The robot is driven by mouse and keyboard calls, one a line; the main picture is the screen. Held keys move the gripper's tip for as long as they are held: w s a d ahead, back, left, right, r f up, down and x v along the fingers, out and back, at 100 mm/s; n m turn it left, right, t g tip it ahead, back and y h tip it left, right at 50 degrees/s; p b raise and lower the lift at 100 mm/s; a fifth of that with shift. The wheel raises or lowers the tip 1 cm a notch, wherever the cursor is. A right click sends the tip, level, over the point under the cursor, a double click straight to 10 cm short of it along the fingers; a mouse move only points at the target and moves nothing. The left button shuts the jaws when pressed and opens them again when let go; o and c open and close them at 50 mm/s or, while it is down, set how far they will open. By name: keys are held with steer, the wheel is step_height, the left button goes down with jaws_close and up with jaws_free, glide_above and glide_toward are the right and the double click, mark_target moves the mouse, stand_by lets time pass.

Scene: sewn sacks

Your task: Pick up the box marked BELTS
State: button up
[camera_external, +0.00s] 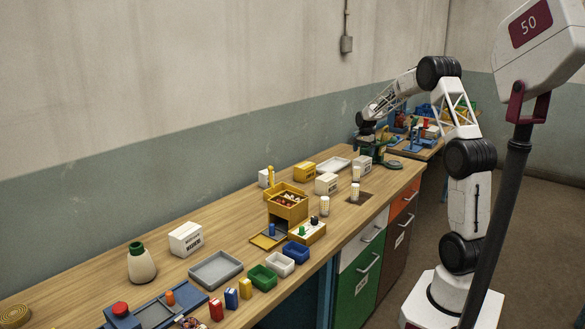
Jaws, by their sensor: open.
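Several small boxes stand on the wooden bench (120,265), and their lettering is too small to read, so I cannot tell which is marked BELTS. A white box with dark print (186,239) stands at the left near the wall. A yellow box (304,172), a white box (327,184) and another white box (362,164) stand toward the far end. A small white box (265,178) is partly hidden behind a yellow upright piece. My gripper (366,128) is open, small in the picture, above the far end of the bench and apart from these boxes.
An open yellow bin (288,203) holds small items mid-bench. A grey tray (215,270), coloured small bins (263,277) and a cream bottle (141,264) stand nearer. A second table with clutter lies beyond.

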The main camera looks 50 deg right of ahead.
mark_target(362, 159)
steer(key=shift+f, duration=1.3)
steer(key=shift+w+f, duration=0.1)
steer(key=shift+f, duration=2.55)
steer(key=c, duration=1.2)
steer(key=shift+r, duration=0.15)
